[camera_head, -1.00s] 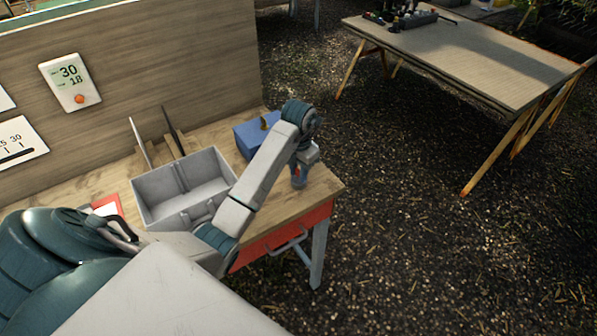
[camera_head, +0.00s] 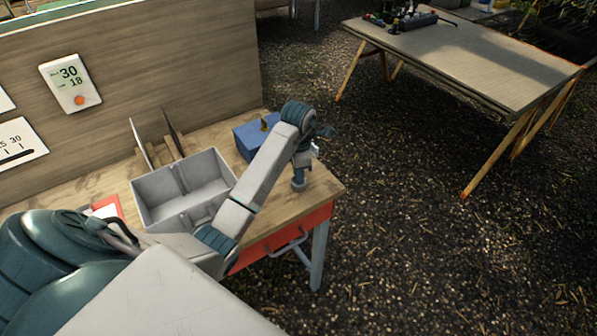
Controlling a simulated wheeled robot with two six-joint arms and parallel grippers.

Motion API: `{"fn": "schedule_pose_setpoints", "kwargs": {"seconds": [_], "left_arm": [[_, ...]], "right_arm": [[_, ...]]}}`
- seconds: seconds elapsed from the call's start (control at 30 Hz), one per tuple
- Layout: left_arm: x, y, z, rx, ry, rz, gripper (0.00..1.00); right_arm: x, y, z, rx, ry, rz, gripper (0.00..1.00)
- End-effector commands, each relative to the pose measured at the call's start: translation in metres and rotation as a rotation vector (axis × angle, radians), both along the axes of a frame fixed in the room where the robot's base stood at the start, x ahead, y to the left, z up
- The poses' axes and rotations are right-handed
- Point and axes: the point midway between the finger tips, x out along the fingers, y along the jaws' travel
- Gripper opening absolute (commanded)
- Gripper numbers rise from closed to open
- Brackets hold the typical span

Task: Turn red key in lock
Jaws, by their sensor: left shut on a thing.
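My left arm reaches across the workbench (camera_head: 318,190) from the left. My left gripper (camera_head: 299,172) points down near the bench's right end, just above a small grey-teal round piece (camera_head: 299,185), which looks like the lock. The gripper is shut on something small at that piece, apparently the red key. The key itself is hidden by the gripper and wrist, and its angle cannot be seen. My right gripper is not in view.
A blue box (camera_head: 246,143) with a small brass-coloured piece stands behind my forearm. A grey divided bin (camera_head: 160,206) stands left of it. A red drawer front (camera_head: 262,251) lies below the bench top. A second table (camera_head: 470,62) stands apart at the back right.

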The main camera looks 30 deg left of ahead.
Motion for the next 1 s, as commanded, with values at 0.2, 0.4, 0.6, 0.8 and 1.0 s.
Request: {"fn": "schedule_pose_setpoints", "kwargs": {"seconds": [0.2, 0.4, 0.6, 0.8, 1.0], "left_arm": [[0.0, 0.0, 0.0, 0.0, 0.0, 0.001, 0.0], [0.0, 0.0, 0.001, 0.0, 0.001, 0.102, 0.0], [0.0, 0.0, 0.001, 0.0, 0.002, 0.253, 0.0], [0.0, 0.0, 0.0, 0.0, 0.0, 0.362, 0.0], [0.0, 0.0, 0.0, 0.0, 0.0, 0.362, 0.32]], "right_arm": [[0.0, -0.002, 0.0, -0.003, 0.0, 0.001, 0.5], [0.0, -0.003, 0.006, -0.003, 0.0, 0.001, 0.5], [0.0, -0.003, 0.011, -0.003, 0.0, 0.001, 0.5], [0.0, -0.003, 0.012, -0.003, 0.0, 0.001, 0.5], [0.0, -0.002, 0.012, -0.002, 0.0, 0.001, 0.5]]}}
